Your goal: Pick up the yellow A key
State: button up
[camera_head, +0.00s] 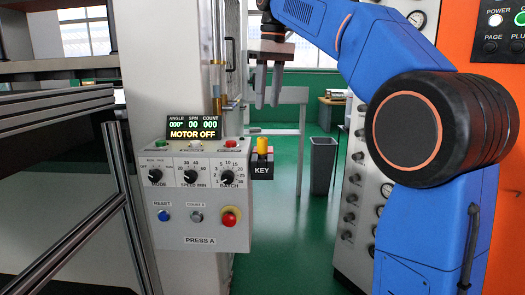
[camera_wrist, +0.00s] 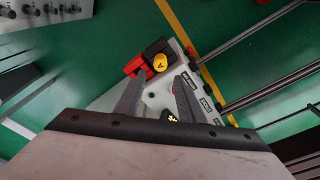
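The yellow A key (camera_head: 262,146) stands upright in a red and black holder (camera_head: 262,160) labelled KEY, at the right side of the press control box. In the wrist view the key's round yellow top (camera_wrist: 160,63) with a dark A shows just beyond the fingertips, and its holder (camera_wrist: 136,65) is beside it. My gripper (camera_head: 267,104) points down above the key, with a clear gap between them in the head view. In the wrist view my gripper (camera_wrist: 159,80) has its two fingers apart, with nothing held between them.
The PRESS A control box (camera_head: 200,215) with dials, buttons and a MOTOR OFF display (camera_head: 193,129) stands left of the holder. A grey bin (camera_head: 322,165) is behind on the green floor. In the wrist view, another small yellow and black item (camera_wrist: 170,117) is partly hidden by my gripper.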

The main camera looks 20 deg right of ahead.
aim_at(262, 138)
jog(key=f, duration=0.7)
jog(key=shift+w+a+f, duration=0.2)
jog(key=shift+w+a, duration=0.05)
jog(key=shift+w, duration=0.15)
jog(key=shift+w+a+f, duration=0.1)
jog(key=shift+w+f, duration=0.05)
jog(key=shift+f, duration=0.75)
jog(key=shift+w+a+f, duration=0.1)
jog(key=shift+w+f, duration=0.05)
jog(key=shift+f, duration=0.75)
jog(key=shift+w+a+f, duration=0.1)
jog(key=shift+w+f, duration=0.05)
jog(key=shift+f, duration=0.75)
jog(key=shift+c, duration=0.3)
jog(key=c, duration=0.8)
